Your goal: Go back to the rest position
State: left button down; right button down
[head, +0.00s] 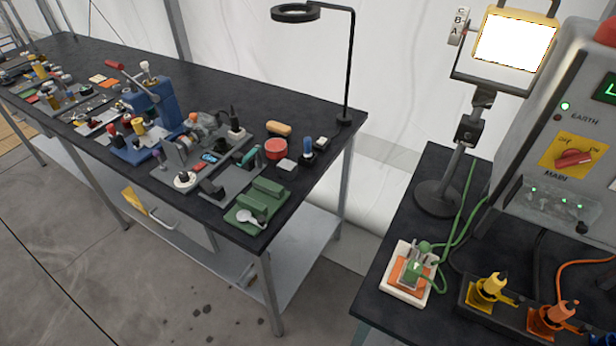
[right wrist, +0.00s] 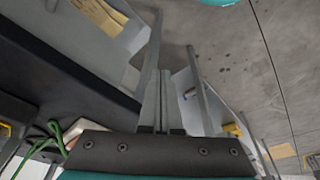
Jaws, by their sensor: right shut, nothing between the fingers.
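My right gripper (right wrist: 160,78) shows in the right wrist view, its two thin grey fingers together and nothing between them. It is off the table surfaces, with the concrete floor and table legs behind it. Neither gripper shows in the head view, and my left gripper is in no view.
A long black workbench (head: 339,110) with tools and small parts runs along the left. A second black table (head: 376,290) at the right carries a grey power box (head: 545,150), a lamp stand (head: 437,198), a green plug (head: 418,266) and cables. Floor (head: 330,310) lies between them.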

jog(key=s+d+f+b, duration=0.1)
jog(key=s+f+b, duration=0.3)
jog(key=f, duration=0.7)
jog(key=s+d+f+g+b, duration=0.1)
jog(key=s+f+b, duration=0.3)
jog(key=s+f, duration=0.3)
jog(key=s+d+f+b, duration=0.1)
jog(key=s+f+b, duration=0.2)
jog(key=f, duration=1.2)
jog(key=s, duration=0.3)
jog(key=shift+s+g+b, duration=0.35)
jog(key=shift+g+b, duration=0.05)
jog(key=shift+s, duration=0.15)
